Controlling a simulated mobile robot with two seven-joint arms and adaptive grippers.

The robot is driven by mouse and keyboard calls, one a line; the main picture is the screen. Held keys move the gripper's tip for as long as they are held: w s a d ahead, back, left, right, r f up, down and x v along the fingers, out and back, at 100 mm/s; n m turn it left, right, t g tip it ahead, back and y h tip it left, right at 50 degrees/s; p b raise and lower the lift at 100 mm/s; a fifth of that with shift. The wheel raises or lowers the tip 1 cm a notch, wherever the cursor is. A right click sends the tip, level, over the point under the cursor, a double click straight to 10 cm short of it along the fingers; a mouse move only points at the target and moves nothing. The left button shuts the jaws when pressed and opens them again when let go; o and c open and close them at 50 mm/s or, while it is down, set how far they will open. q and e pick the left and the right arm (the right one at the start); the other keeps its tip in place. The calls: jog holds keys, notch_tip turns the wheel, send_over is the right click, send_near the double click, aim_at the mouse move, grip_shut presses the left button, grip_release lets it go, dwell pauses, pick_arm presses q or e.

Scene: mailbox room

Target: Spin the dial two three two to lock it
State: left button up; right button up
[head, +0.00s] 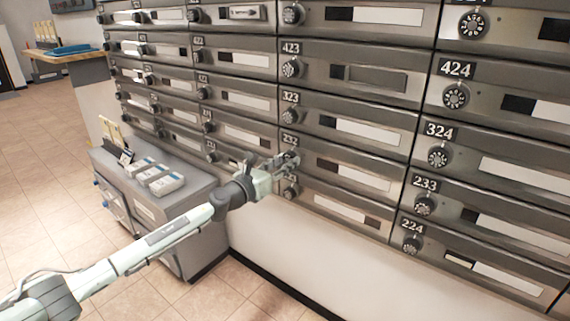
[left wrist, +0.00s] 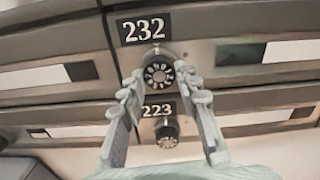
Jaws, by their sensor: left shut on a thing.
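The dial of mailbox 232 is a round black knob with white marks (left wrist: 158,73), right below its black 232 label (left wrist: 145,28) in the left wrist view. My left gripper (left wrist: 157,80) has one finger on each side of this dial and is shut on it. In the head view my left gripper (head: 284,161) reaches the mailbox wall just under the 232 label (head: 290,141) and hides most of the dial. The marks on the dial are too small to read. My right gripper is not in view.
The dial of mailbox 223 (left wrist: 167,136) sits close below, between the fingers in the left wrist view. Mailboxes with similar dials, such as 323 (head: 290,117) and 233 (head: 424,205), surround it. A grey cabinet (head: 200,200) with small boxes stands left, beside my arm.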

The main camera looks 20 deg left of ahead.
pick_arm(q)
jog(key=shift+m, duration=0.4)
jog(key=o, duration=1.2)
jog(key=shift+c, duration=0.2)
jog(key=v, duration=1.2)
